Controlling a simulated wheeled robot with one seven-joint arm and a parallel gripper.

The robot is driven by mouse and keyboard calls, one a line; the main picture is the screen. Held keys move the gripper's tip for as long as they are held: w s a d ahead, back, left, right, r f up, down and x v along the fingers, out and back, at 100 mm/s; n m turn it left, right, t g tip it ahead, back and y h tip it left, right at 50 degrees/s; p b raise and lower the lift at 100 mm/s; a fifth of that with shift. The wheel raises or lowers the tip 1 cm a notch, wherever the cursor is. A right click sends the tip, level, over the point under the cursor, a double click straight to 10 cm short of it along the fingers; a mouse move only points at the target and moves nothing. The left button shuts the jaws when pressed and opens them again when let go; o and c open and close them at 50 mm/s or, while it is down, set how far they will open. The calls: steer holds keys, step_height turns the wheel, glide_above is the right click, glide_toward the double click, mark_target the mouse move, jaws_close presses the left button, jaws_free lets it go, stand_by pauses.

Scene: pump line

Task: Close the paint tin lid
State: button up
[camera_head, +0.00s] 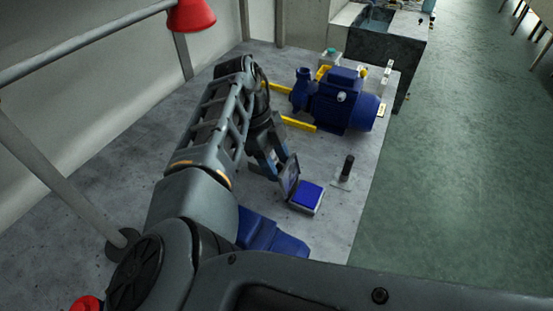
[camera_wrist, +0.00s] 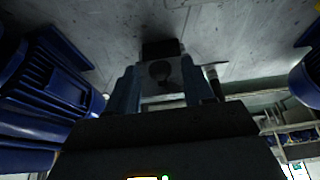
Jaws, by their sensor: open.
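The paint tin (camera_head: 306,198) is a small, low square box with bright blue showing on top, on the grey bench. Its lid (camera_head: 290,177) stands up steeply along the tin's left side, so the tin is open. My gripper (camera_head: 273,161) is just left of the lid, with its fingers apart and pointing down towards it. I cannot tell whether a finger touches the lid. In the wrist view my gripper (camera_wrist: 160,80) has both fingers spread, with a grey surface and a dark round spot between them; that view is too dark to tell what it is.
A dark upright peg on a pale plate (camera_head: 341,183) stands close to the right of the tin. A blue motor pump (camera_head: 342,103) with yellow bars (camera_head: 298,124) is behind. Another blue machine (camera_head: 268,238) is in front, partly hidden by my arm. The bench's right edge is near.

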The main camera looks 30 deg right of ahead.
jaws_close()
stand_by(0.3)
stand_by(0.3)
